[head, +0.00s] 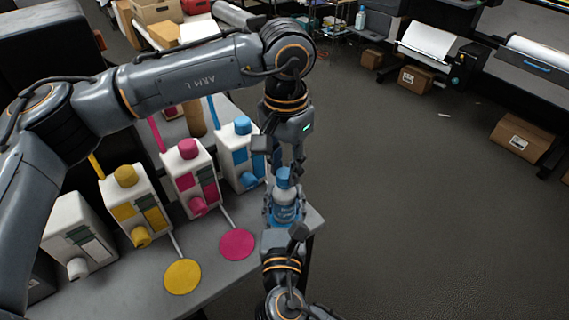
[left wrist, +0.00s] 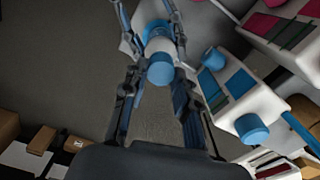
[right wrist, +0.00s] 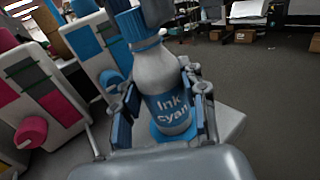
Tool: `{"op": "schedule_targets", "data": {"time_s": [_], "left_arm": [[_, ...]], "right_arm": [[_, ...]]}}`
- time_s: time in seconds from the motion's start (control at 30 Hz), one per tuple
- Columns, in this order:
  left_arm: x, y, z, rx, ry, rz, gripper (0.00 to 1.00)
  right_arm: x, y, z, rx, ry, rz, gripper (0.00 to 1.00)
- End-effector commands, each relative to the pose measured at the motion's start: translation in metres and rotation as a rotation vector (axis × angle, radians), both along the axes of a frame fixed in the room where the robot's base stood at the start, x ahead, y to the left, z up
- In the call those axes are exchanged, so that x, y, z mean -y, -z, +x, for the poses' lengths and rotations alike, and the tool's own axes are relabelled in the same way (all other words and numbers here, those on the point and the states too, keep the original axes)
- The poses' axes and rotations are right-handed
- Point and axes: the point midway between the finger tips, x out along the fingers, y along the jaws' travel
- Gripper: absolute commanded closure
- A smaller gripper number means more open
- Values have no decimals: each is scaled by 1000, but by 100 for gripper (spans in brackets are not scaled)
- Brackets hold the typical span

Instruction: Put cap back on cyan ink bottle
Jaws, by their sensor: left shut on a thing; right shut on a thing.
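The cyan ink bottle (head: 285,210) is white with a blue "Ink cyan" label, which reads clearly in the right wrist view (right wrist: 172,108). My right gripper (head: 284,218) is shut around its body. The bottle is upright above a blue disc (right wrist: 172,137); I cannot tell if its base touches. The blue cap (head: 283,173) is at the bottle's mouth, lined up with the neck, and also shows in the left wrist view (left wrist: 160,69). My left gripper (head: 287,164) comes from above and is shut on the cap. Whether the cap is fully seated cannot be told.
The cyan tank (head: 240,155), magenta tank (head: 188,175) and yellow tank (head: 132,202) stand in a row left of my grippers. A magenta disc (head: 237,244) and a yellow disc (head: 182,276) lie on the grey table (head: 215,290). Open floor lies to the right.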

Motion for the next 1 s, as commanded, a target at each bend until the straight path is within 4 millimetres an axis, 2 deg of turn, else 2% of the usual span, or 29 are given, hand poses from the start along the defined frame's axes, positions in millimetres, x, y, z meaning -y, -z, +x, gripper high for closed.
{"op": "schedule_targets", "data": {"time_s": [0.1,0.23,0.37,0.6,0.63,0.73,1.0], "left_arm": [[1,0,0,0,229,-1,83],[1,0,-1,1,387,1,83],[1,0,-1,0,443,1,83],[1,0,-1,1,443,0,83],[1,0,-1,1,443,0,67],[1,0,-1,1,442,0,49],[1,0,-1,1,442,0,49]], "right_arm": [[0,0,0,-1,0,0,100],[0,0,0,-1,1,0,100],[0,0,0,-1,1,0,100],[0,0,0,-1,1,0,100],[0,0,0,-1,1,0,100],[0,0,0,-1,1,0,100],[0,0,0,-1,1,-1,100]]}}
